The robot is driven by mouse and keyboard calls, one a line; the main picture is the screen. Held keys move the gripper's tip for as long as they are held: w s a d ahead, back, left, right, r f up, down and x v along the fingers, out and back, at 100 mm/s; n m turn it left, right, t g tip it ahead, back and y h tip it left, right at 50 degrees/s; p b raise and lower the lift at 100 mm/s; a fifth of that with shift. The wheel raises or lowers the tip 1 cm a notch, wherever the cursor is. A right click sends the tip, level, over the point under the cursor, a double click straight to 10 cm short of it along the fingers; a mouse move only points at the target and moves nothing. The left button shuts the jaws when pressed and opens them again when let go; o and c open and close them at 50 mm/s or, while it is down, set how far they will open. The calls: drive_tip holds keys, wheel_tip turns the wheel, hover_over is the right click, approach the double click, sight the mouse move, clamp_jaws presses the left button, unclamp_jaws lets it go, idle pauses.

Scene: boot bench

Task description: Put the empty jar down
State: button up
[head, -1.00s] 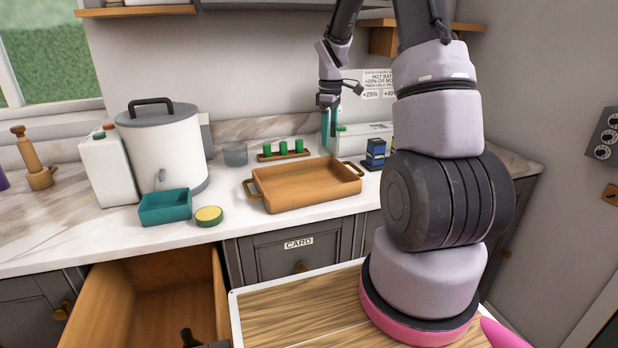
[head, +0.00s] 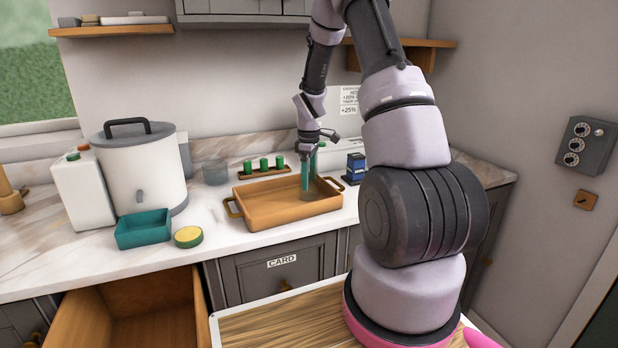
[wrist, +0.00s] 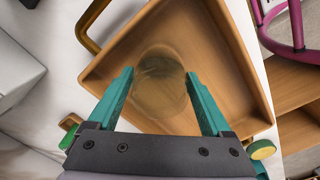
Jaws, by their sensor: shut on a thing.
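My gripper (head: 309,178) is over the brown tray (head: 262,217) on the counter, its teal fingers pointing down. In the wrist view the gripper (wrist: 159,76) is shut on a clear glass jar (wrist: 162,82), which looks empty. The jar is inside the outline of the tray (wrist: 215,50). I cannot tell whether its base touches the tray floor. In the head view the jar is hard to make out against the tray.
Left of the tray are a teal box (head: 143,231), a round yellow-green item (head: 188,237), a white lidded urn (head: 140,175) and a glass container (head: 215,173). A drawer (head: 150,305) is open below.

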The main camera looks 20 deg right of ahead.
drive_tip(key=o, duration=1.3)
drive_tip(key=shift+f, duration=0.1)
drive_tip(key=shift+o, duration=0.2)
wheel_tip(320, 180, up, 12)
drive_tip(key=shift+r, duration=0.25)
drive_tip(key=s+a+r+m+t, duration=0.2)
drive_tip(key=s+a+r+m, duration=0.1)
drive_tip(key=s+r, duration=0.4)
drive_tip(key=s+a+r+m+t, duration=0.1)
drive_tip(key=s+a+r+m, duration=0.3)
drive_tip(key=r, duration=0.4)
drive_tip(key=s+a+r+m+t+y, duration=0.1)
drive_tip(key=s+r+m+t, duration=0.1)
drive_tip(key=s, duration=0.6)
drive_tip(key=s+a+r+m+t+y, duration=0.1)
drive_tip(key=s+a+r+m+t, duration=0.1)
drive_tip(key=s+m, duration=0.3)
drive_tip(key=shift+s+r, duration=0.55)
drive_tip(key=shift+s, duration=1.35)
